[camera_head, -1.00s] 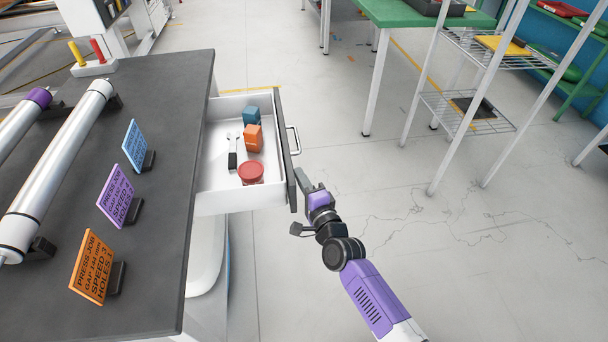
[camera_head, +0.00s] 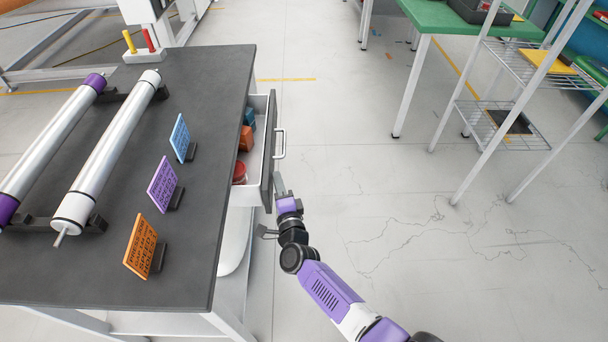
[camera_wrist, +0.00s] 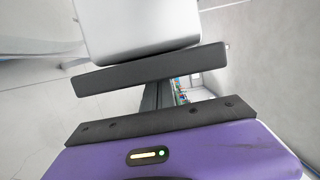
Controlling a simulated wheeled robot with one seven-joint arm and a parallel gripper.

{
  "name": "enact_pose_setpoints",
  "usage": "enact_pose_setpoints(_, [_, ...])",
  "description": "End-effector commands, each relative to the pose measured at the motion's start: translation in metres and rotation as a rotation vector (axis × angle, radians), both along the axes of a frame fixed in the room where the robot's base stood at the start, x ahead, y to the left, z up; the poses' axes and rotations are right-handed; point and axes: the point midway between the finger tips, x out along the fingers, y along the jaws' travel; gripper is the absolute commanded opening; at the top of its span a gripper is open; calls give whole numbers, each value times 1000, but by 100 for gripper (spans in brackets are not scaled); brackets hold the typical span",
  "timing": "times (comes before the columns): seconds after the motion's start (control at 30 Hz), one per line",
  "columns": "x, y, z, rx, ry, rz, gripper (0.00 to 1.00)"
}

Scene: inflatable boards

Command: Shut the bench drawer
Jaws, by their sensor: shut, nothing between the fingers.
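The bench drawer (camera_head: 268,150) sticks out a short way from the right side of the dark-topped bench (camera_head: 215,120). It has white walls, a dark front panel and a pale bar handle (camera_head: 281,143). Inside show a blue block (camera_head: 250,117), an orange block (camera_head: 246,138) and a red-lidded jar (camera_head: 239,172), partly hidden by the bench top. My gripper (camera_head: 280,184) is shut and empty, at the near end of the drawer's front panel, below the handle in the picture. It seems to touch the panel. In the wrist view, the dark fingers (camera_wrist: 150,78) lie before a pale surface that I cannot identify.
Two rollers (camera_head: 110,150) and three sign cards, blue, purple (camera_head: 162,185) and orange, stand on the bench top. A green table (camera_head: 465,20) and a wire rack (camera_head: 515,125) stand at right. The floor between is clear.

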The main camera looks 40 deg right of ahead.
Motion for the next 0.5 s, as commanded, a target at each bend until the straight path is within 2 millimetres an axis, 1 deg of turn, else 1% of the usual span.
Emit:
enact_pose_setpoints(0.03, [9, 14, 0, 2, -2, 6, 0])
enact_pose_setpoints(0.2, [30, 45, -2, 2, -2, 4, 0])
enact_pose_setpoints(0.33, [43, 64, -2, 2, -2, 3, 0])
enact_pose_setpoints(0.5, [53, 78, -2, 1, -1, 1, 0])
